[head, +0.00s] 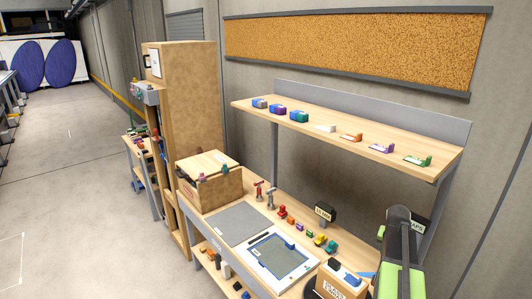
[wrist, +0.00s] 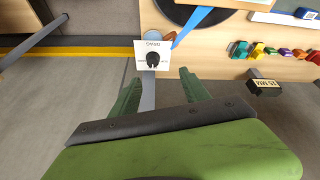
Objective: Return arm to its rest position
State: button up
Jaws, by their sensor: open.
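My arm (head: 401,245), green and dark grey, stands at the right edge of the bench in the head view. Its fingertips cannot be made out there. In the wrist view my gripper (wrist: 159,77) has two green fingers spread apart with nothing between them. Beyond the fingertips is a white card with a black knob (wrist: 152,58), apart from the fingers. A blue strip (wrist: 190,25) runs past the knob at the bench edge.
The workbench holds a grey mat (head: 238,224), a white framed panel (head: 277,258), a wooden box (head: 208,182) and several small coloured parts. A shelf (head: 375,150) with coloured blocks hangs above it. A tall cabinet (head: 190,95) stands behind. Open floor (head: 75,200) lies to the left.

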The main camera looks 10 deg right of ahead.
jog(key=a+f+b, duration=0.1)
jog(key=a+f, duration=0.1)
jog(key=a, duration=0.2)
jog(key=w+a+f+n+b, duration=0.1)
jog(key=a+f+b, duration=0.1)
jog(key=a, duration=0.2)
jog(key=w+a+f+n+y+b, duration=0.1)
jog(key=a+f, duration=0.1)
jog(key=a, duration=0.2)
jog(key=shift+w+a+f+b, duration=0.2)
jog(key=shift+a+f+b, duration=0.1)
jog(key=shift+f+b, duration=0.1)
jog(key=s+a+f+n+y+b, duration=0.1)
jog(key=s+a+f+n+b, duration=0.1)
jog(key=a, duration=0.9)
jog(key=s+a+f+n+g+b, duration=0.1)
jog(key=a+f+n+b, duration=0.2)
jog(key=a, duration=0.7)
jog(key=s+a+f+n+g+y+b, duration=0.1)
jog(key=s+a+f+n+b, duration=0.1)
jog(key=a+f+b, duration=0.4)
jog(key=a+f, duration=0.1)
jog(key=a, duration=0.4)
jog(key=shift+s+a+y, duration=0.3)
jog(key=shift+s, duration=0.05)
